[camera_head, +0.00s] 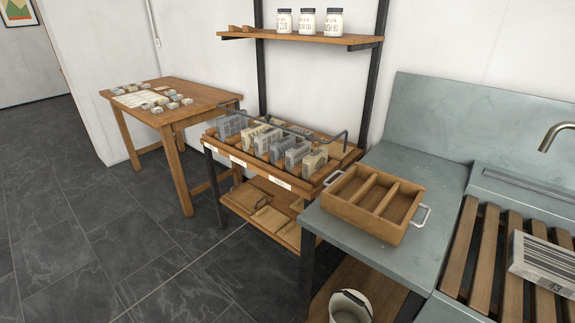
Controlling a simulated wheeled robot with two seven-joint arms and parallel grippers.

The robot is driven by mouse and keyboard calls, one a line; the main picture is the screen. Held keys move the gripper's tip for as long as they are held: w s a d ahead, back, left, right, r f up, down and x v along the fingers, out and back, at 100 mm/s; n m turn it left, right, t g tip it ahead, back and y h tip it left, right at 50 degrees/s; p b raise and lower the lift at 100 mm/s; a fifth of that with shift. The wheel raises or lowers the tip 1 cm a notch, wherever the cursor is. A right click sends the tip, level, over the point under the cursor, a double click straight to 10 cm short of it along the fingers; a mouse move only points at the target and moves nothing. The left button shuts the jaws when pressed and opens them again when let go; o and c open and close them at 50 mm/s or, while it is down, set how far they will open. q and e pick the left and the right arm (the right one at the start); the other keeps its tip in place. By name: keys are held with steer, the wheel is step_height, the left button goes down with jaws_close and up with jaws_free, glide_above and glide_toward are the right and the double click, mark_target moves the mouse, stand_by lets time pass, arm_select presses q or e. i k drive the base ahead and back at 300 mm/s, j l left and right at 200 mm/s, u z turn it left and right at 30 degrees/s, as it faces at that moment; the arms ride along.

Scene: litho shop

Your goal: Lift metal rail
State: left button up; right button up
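A thin grey metal rail (284,126) runs over the top of a wooden rack (263,171) in the middle of the view. Its ends bend down at the rack's far left and right sides. Several grey and beige upright blocks (283,146) stand in the rack in front of the rail and hide parts of the rack behind them. Neither of my grippers shows in the view.
A divided wooden tray (363,227) with metal handles sits on a grey counter (430,176) to the right. A wooden table (195,97) with small blocks stands left. A shelf (300,38) holds jars. A bucket (350,306) is below. Floor at left is clear.

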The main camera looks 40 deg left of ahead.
mark_target(268, 117)
steer(key=u, duration=1.5)
